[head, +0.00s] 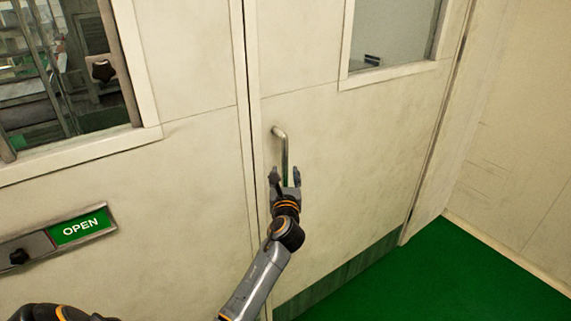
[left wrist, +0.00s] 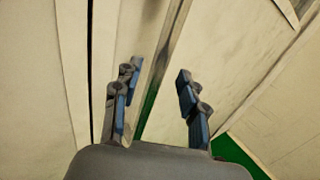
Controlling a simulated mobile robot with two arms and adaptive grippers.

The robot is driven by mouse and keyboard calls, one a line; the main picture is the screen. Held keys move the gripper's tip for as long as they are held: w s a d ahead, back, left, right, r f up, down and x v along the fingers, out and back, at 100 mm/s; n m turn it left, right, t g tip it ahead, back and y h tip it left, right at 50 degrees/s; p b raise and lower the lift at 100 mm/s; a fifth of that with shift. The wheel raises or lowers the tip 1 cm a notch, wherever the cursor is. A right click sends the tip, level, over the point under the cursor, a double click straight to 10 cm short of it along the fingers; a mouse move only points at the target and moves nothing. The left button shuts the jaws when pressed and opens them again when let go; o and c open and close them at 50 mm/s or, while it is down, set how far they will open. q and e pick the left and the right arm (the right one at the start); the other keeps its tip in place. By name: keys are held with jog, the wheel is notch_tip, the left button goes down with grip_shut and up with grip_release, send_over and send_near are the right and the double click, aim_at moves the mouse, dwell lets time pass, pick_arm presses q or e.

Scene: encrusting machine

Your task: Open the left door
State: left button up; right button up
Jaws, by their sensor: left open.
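The cream door (head: 350,150) has a window in its upper part and a metal bar handle (head: 284,150) near its left edge. The door looks shut, with a narrow dark seam along its left side. My left gripper (head: 285,176) is open at the lower part of the handle, with its fingers pointing up. The handle's lower end is hidden behind or between the fingers; I cannot tell whether they touch it. In the left wrist view the open fingers (left wrist: 157,100) stand apart before cream panels; the handle is not clearly distinguishable there. My right gripper is out of view.
Left of the seam is a cream panel (head: 190,190) with a window and a green OPEN sign (head: 80,227). A cream wall (head: 530,170) stands at the right. Clear green floor (head: 440,280) lies at the lower right.

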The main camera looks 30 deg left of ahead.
aim_at(285, 168)
pick_arm(q)
jog(key=shift+x, duration=2.3)
grip_shut()
